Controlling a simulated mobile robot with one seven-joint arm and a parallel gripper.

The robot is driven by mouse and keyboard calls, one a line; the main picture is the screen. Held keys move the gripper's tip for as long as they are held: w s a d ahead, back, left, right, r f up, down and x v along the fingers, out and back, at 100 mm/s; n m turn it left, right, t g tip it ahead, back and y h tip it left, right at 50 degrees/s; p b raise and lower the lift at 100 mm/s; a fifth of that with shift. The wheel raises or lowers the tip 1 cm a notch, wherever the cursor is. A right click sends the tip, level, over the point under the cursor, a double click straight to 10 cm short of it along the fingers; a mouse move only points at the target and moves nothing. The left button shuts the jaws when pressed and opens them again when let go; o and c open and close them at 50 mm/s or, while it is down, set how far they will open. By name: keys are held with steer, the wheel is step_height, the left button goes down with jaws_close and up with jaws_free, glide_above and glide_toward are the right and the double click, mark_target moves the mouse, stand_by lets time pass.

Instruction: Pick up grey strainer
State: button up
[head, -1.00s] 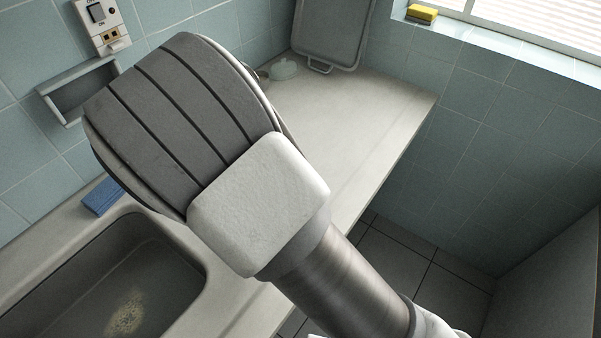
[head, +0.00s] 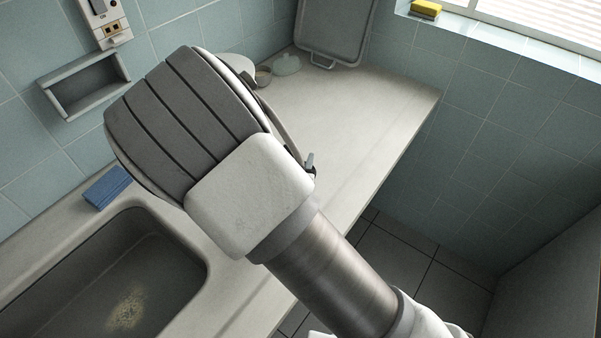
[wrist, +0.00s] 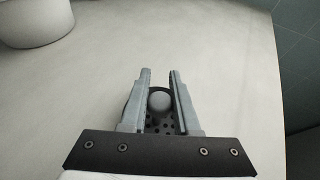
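In the wrist view, my gripper (wrist: 160,73) is open, with its two grey fingers apart and pointing over the counter (wrist: 210,60). A dark grey round piece with a perforated surface, which looks like the grey strainer (wrist: 162,126), shows low between the fingers. A pale round knob or ball sits in its dark ring. The fingers and the gripper's base hide part of it, and I cannot tell whether a finger touches it. In the head view my arm hides the strainer, and only a fingertip shows past the arm.
A white round pot (wrist: 36,22) stands at the wrist view's top left. In the head view, a small brown pot (head: 263,77), a pale lidded dish (head: 286,65) and a leaning tray (head: 333,30) are at the back. A blue sponge (head: 107,188) lies by the sink (head: 95,290).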

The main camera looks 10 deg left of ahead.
jaws_close()
steer(key=shift+r, duration=0.45)
step_height(320, 180, up, 4)
steer(key=shift+f+p, duration=0.2)
steer(key=shift+p, duration=0.4)
steer(key=s+d+r+p, duration=0.4)
steer(key=d+p, duration=0.6)
steer(key=p, duration=0.5)
step_height(320, 180, up, 3)
steer(key=shift+d+f, duration=0.15)
steer(key=shift+d, duration=0.25)
steer(key=shift+s, duration=0.1)
